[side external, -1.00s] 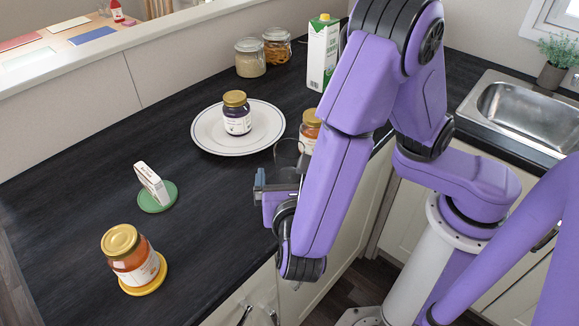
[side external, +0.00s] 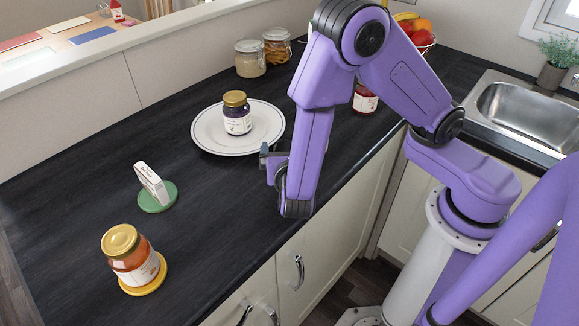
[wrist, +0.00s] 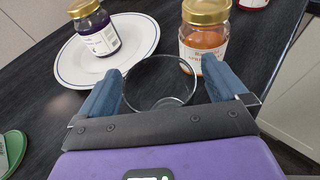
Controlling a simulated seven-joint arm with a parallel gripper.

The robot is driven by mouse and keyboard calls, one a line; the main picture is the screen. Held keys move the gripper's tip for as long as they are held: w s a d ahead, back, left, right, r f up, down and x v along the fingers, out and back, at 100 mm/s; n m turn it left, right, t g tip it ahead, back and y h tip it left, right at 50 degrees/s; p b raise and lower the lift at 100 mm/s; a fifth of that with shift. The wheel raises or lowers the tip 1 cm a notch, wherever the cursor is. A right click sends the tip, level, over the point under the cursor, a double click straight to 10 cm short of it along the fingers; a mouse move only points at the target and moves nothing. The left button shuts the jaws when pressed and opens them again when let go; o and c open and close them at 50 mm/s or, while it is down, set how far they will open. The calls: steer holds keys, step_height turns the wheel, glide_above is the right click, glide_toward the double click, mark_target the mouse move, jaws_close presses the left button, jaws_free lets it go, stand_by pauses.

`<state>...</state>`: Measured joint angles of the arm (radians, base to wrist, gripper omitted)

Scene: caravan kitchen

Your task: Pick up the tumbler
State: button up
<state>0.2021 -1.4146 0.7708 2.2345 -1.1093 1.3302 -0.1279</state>
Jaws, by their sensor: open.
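The tumbler (wrist: 160,98) is a clear, empty-looking glass in the wrist view, with its round rim between and just beyond the tips of my gripper (wrist: 168,84). The gripper's two blue fingers are spread apart, one on each side of the glass. I cannot tell whether either finger touches it. In the side view my gripper (side external: 268,155) is low over the counter, right of the plate, and my arm hides the tumbler.
A white plate (side external: 207,132) holding a dark jam jar (side external: 237,118) is close on the left. An apricot jar (wrist: 204,40) stands just behind the tumbler at right. A green coaster (side external: 157,203) bears a small white box (side external: 150,180). The counter's front-left area has free room.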

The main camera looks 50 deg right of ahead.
steer(key=shift+w+d+f, duration=0.2)
steer(key=shift+w+d, duration=0.2)
steer(key=shift+d, duration=0.05)
steer(key=c, duration=1.2)
steer(key=shift+r, duration=0.15)
